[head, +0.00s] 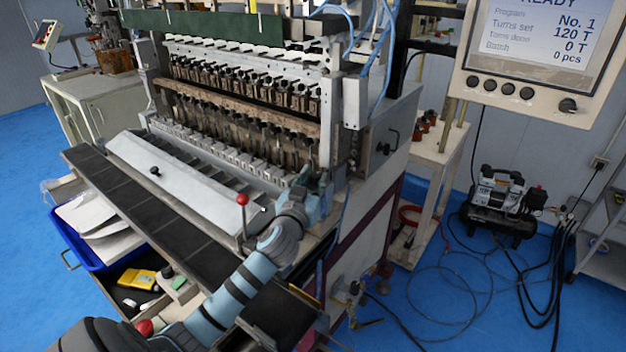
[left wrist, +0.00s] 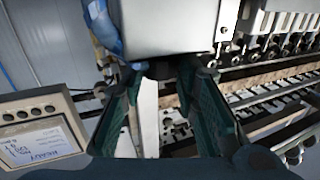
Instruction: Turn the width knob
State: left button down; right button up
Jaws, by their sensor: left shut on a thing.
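The coil winder (head: 245,95) stands in the middle of the head view, with rows of winding heads. My left gripper (head: 318,192) is at its right front corner. In the left wrist view its two green fingers (left wrist: 160,80) are shut on a dark round piece (left wrist: 161,69) under a grey block, which appears to be the width knob. In the head view the gripper hides this knob. Its turn angle cannot be told. My right gripper is not in view.
A red-ball lever (head: 242,200) stands close beside my left forearm. A display panel (head: 540,50) reading "READY" and "120 T" hangs at upper right. A blue tray (head: 75,243) is at left. A compressor (head: 500,200) and hoses lie on the floor at right.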

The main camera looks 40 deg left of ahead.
pick_arm(q)
jog(key=m+h+p, duration=0.2)
jog(key=h, duration=0.1)
jog(key=m+t+h+p, duration=0.1)
jog(key=shift+s+a+h, duration=0.15)
jog(key=shift+a+h, duration=0.2)
jog(key=shift+h, duration=0.05)
jog(key=shift+m+h+p, duration=0.4)
jog(key=shift+h+p, duration=0.05)
jog(key=shift+h, duration=0.05)
jog(key=c, duration=1.3)
grip_release()
